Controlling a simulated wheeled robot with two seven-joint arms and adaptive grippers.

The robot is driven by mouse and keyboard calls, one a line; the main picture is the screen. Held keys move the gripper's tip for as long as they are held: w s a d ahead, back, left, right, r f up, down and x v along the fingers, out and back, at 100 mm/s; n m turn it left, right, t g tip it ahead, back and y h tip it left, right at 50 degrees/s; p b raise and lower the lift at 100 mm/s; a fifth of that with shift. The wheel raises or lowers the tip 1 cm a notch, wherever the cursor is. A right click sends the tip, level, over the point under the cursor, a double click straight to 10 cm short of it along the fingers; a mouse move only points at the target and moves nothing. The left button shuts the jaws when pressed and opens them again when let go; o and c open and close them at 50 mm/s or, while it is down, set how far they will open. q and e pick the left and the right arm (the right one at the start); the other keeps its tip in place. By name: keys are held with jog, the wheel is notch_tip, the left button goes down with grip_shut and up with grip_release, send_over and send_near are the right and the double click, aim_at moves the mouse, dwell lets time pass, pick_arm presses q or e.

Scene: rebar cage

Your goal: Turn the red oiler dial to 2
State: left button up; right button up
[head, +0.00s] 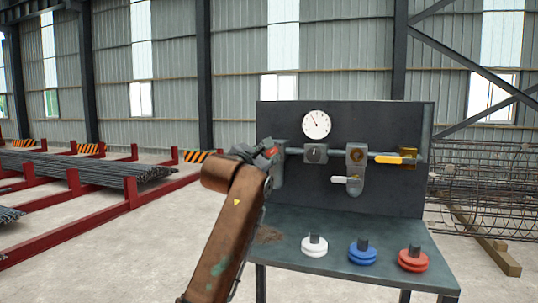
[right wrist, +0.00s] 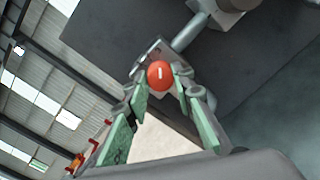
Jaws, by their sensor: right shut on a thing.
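The red oiler dial (right wrist: 160,75) is round, with a short white mark that stands almost upright in the right wrist view. In the head view a bit of red (head: 271,152) shows at the left end of the pipe on the dark panel (head: 385,120). My right gripper (right wrist: 160,86) has its green-padded fingers on either side of the dial, shut on it. In the head view the right arm hides most of the dial and the fingers. No numbers can be read around the dial. My left gripper is not in view.
Along the pipe are a grey block (head: 316,153), a round brass-faced unit (head: 356,155) and a yellow lever (head: 389,160). A white gauge (head: 316,124) sits above. White (head: 314,246), blue (head: 362,253) and red (head: 412,260) round pieces stand on the bench (head: 340,279).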

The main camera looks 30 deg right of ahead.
grip_shut()
jog(key=shift+f+n+b, duration=0.1)
jog(key=shift+n+b, duration=1.05)
jog(key=shift+n, duration=0.05)
jog(key=shift+n+b, duration=0.6)
jog(key=shift+n, duration=0.4)
jog(key=shift+n+b, duration=0.35)
jog(key=shift+n, duration=0.25)
jog(key=shift+a+r, duration=0.1)
jog(key=shift+r, duration=0.15)
jog(key=o, duration=1)
grip_release()
jog(key=shift+w+f, duration=0.1)
jog(key=shift+f, duration=0.05)
